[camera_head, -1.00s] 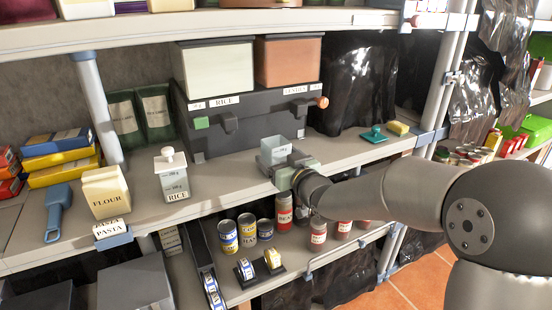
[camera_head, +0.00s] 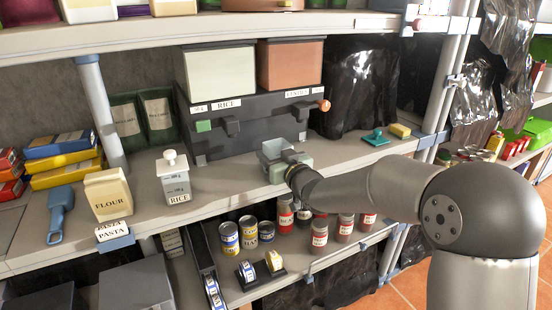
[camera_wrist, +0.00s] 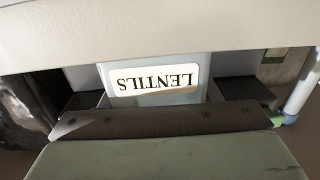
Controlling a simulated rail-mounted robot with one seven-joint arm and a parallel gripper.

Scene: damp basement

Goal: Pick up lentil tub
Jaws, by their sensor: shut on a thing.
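The lentil tub (camera_head: 272,147) is a small pale, see-through tub in front of the dark dispenser on the middle shelf. In the wrist view its white LENTILS label (camera_wrist: 155,80) reads upside down, and the tub sits between my dark fingers. My gripper (camera_head: 283,158) is shut on the tub, coming from the front right. The gripper body hides part of the tub. I cannot tell whether its base touches the shelf.
The dark dispenser (camera_head: 240,135) carries a white and an orange bin. A measuring tub marked RICE (camera_head: 177,187) and a flour bag (camera_head: 108,195) stand left. A teal scraper (camera_head: 374,137) and yellow sponge (camera_head: 400,130) lie right. Cans (camera_head: 248,232) stand below.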

